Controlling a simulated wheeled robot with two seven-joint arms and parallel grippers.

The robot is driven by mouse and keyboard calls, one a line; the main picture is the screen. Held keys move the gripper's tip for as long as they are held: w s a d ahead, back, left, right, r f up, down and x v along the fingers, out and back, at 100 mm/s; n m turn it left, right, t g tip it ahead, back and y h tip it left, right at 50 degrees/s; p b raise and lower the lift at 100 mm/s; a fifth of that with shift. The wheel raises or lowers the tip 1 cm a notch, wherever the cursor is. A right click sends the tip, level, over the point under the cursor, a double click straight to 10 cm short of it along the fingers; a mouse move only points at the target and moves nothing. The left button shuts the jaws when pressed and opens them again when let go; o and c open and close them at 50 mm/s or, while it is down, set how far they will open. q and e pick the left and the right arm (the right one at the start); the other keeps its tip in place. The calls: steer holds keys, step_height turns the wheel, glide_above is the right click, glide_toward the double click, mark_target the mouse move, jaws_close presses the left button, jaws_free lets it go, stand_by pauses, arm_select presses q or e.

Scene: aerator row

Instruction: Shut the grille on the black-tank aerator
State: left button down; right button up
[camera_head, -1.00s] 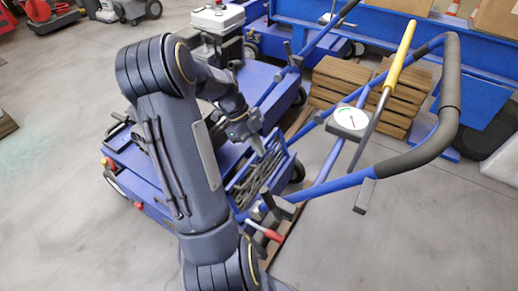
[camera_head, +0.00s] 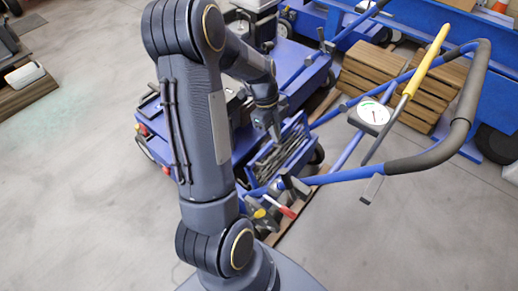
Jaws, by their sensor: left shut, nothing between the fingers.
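The nearest aerator (camera_head: 222,142) has a blue body, and my left arm covers much of it. Its tank is hidden behind the arm, so I cannot tell the tank's colour. A blue-framed grille (camera_head: 292,147) with dark bars sits at its handle end and looks tilted; how far open it stands is unclear. My left gripper (camera_head: 276,136) is shut and empty, pointing down at the grille's upper left edge. I cannot tell whether it touches. My right gripper is not in view.
The aerator's blue handlebar (camera_head: 345,174) reaches right, with a dial gauge (camera_head: 373,116) and a yellow-gripped lever (camera_head: 428,60). Wooden stacks (camera_head: 382,72) and a second blue machine stand behind.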

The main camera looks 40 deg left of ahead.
arm_select(q)
step_height(320, 180, down, 12)
steer(key=b, duration=0.4)
steer(key=shift+a+r, duration=0.15)
steer(key=shift+a, duration=0.1)
